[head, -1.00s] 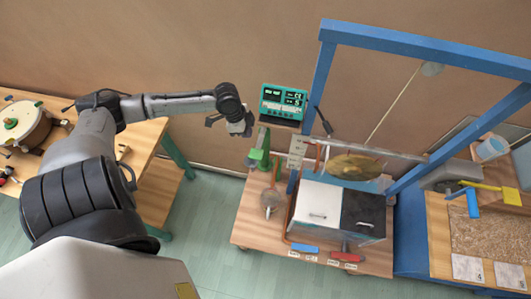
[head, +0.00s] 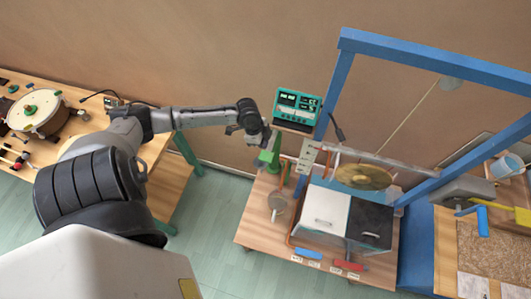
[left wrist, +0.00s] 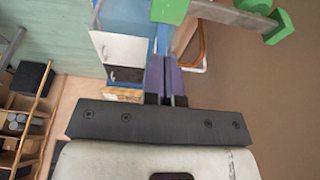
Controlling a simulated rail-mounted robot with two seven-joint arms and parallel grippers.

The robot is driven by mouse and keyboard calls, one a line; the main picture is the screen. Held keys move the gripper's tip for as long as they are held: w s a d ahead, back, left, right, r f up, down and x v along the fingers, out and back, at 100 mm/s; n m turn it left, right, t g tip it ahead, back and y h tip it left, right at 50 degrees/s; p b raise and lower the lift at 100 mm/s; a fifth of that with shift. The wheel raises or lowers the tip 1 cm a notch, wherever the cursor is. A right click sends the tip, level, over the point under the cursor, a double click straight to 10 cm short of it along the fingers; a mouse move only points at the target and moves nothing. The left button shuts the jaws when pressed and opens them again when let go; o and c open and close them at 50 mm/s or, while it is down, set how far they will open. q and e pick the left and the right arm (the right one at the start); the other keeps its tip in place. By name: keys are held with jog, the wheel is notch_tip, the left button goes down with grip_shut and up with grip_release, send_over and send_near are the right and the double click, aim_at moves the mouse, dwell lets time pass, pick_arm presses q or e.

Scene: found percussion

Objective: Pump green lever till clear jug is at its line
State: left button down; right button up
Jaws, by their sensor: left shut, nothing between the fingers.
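The green pump (head: 269,158) with its lever stands at the back left of the wooden cart. Green parts of it (left wrist: 170,10) show at the top of the left wrist view. A small see-through grey vessel (head: 277,204), which looks like the clear jug, stands in front of the pump; its line and fill level are too small to make out. My left gripper (head: 264,139) is at the top of the green pump in the head view. In the left wrist view its fingers (left wrist: 167,62) are together and empty, just below the green part; contact cannot be told. My right gripper is not in view.
A teal display box (head: 297,105) stands close behind the pump. A blue frame (head: 430,60) rises over a white-and-black box (head: 325,217) and a brass disc (head: 362,176). A workbench with a drum (head: 38,113) is at the left. Open floor lies between bench and cart.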

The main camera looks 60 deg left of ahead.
aim_at(268, 158)
pick_arm(q)
jog(key=x, duration=0.6)
jog(key=shift+s+a+f+p, duration=0.15)
jog(key=shift+f+p, duration=0.25)
jog(key=shift+f, duration=0.85)
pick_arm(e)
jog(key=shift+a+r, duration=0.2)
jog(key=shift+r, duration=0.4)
